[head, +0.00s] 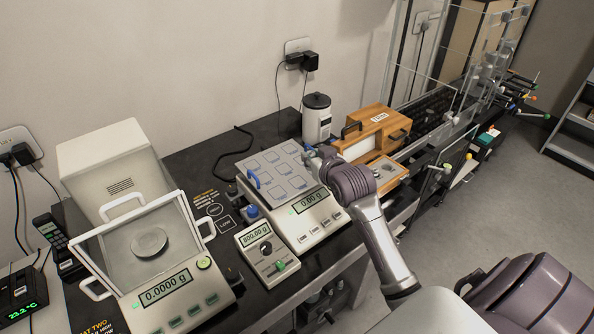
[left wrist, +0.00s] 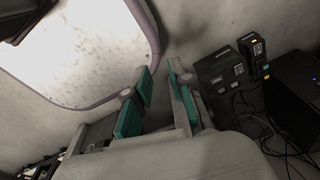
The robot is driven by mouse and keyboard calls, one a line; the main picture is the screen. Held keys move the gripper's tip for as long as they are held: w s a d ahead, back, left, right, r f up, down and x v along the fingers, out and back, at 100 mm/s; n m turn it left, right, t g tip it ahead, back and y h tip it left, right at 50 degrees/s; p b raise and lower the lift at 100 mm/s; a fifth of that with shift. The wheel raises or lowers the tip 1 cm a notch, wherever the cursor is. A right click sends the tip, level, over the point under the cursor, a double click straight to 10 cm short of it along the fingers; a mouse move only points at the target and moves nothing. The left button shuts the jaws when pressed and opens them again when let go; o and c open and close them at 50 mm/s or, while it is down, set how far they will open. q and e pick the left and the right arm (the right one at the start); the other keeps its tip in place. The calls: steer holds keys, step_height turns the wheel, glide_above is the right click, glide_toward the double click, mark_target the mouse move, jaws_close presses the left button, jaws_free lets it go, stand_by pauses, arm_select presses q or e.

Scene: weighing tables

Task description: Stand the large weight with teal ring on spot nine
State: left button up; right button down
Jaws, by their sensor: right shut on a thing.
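My right gripper (head: 316,158) reaches in from the right to the right edge of the light blue-grey plate (head: 262,167), which lies on the balance and has several square marked spots. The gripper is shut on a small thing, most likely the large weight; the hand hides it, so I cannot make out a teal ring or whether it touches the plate. Spot numbers are too small to read. The balance display (head: 311,201) shows 0.00 g. My left gripper (left wrist: 160,85) is open and empty in the left wrist view, its teal pads apart, away from the plate.
A wooden case (head: 372,139) with an open tray (head: 397,170) stands right of the balance, a white canister (head: 316,117) behind it. A small meter (head: 262,246) and a glass-lidded balance (head: 166,290) are to the left. A glass-walled rig (head: 452,85) stands far right.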

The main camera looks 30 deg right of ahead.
steer(key=w+a+f, duration=0.2)
steer(key=w, duration=0.1)
steer(key=shift+a, duration=0.15)
steer(key=shift+f+p, duration=0.5)
steer(key=shift+f, duration=1.55)
steer(key=shift+f, duration=0.2)
steer(key=c, duration=1)
jaws_free()
